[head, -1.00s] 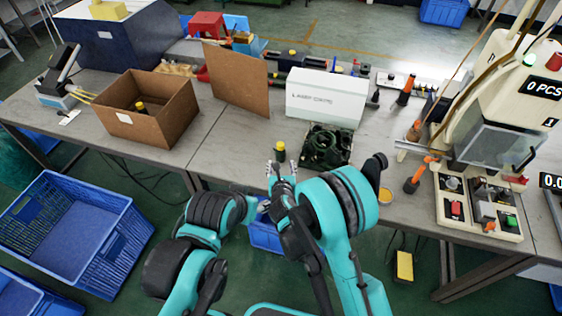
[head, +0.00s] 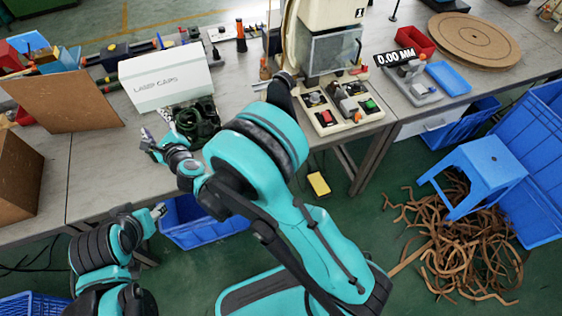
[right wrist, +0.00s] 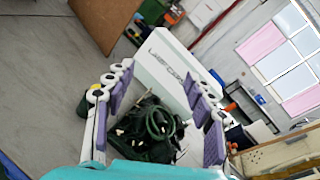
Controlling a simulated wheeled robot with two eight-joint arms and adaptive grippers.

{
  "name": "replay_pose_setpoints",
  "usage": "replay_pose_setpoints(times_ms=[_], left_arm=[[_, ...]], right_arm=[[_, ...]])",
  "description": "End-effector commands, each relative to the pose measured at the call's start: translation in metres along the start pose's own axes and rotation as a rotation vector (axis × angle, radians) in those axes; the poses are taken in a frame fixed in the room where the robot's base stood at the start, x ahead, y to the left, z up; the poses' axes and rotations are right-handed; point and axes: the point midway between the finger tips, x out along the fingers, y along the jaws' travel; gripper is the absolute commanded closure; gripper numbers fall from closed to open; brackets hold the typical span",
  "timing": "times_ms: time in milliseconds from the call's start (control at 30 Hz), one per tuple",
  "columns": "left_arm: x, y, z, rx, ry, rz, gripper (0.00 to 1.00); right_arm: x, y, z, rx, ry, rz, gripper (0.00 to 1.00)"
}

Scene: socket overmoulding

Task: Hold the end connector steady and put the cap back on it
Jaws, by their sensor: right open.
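A heap of dark green cable (head: 196,122) lies on the table in front of the white box. It also shows between my fingers in the right wrist view (right wrist: 150,128), with small pale ends among its loops. I cannot single out the end connector or its cap. A dark rounded thing (right wrist: 84,106) shows partly behind the left finger in that view. My right gripper (head: 150,142) is open and empty, just left of the cable heap; it also shows in the wrist view (right wrist: 158,100). My left gripper (head: 157,212) is low at the table's front edge, small and unclear.
A white box (head: 165,78) stands behind the cable, with a brown board (head: 62,102) to its left. A machine with a button panel (head: 338,112) stands to the right. Blue crates (head: 200,228) are below the table. Bare table lies left of my right gripper.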

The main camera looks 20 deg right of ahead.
Motion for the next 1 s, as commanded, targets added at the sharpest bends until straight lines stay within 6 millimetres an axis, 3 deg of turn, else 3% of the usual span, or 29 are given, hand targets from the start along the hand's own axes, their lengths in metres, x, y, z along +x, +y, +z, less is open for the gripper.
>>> replay_pose_setpoints(times_ms=[33, 200, 333, 467, 667, 800, 1000], left_arm=[[0.0, 0.0, 0.0, 0.0, 0.0, 0.0, 0.52], [0.0, 0.0, 0.0, 0.0, 0.0, 0.0, 0.52], [0.0, 0.0, 0.0, 0.0, 0.0, 0.0, 0.52], [0.0, 0.0, 0.0, 0.0, 0.0, 0.0, 0.52], [0.0, 0.0, 0.0, 0.0, 0.0, 0.0, 0.52], [0.0, 0.0, 0.0, 0.0, 0.0, 0.0, 0.52], [0.0, 0.0, 0.0, 0.0, 0.0, 0.0, 0.52]], right_arm=[[-0.008, -0.024, 0.021, -0.11, -0.042, -0.01, 0.46], [-0.038, -0.073, 0.077, -0.52, -0.163, -0.002, 0.46], [-0.069, -0.094, 0.097, -0.841, -0.215, 0.037, 0.46], [-0.105, -0.106, 0.096, -1.159, -0.235, 0.112, 0.46], [-0.169, -0.118, 0.055, -1.622, -0.204, 0.309, 0.46], [-0.223, -0.13, 0.005, -1.906, -0.142, 0.513, 0.46], [-0.301, -0.153, -0.068, -2.184, -0.027, 0.84, 0.46]])
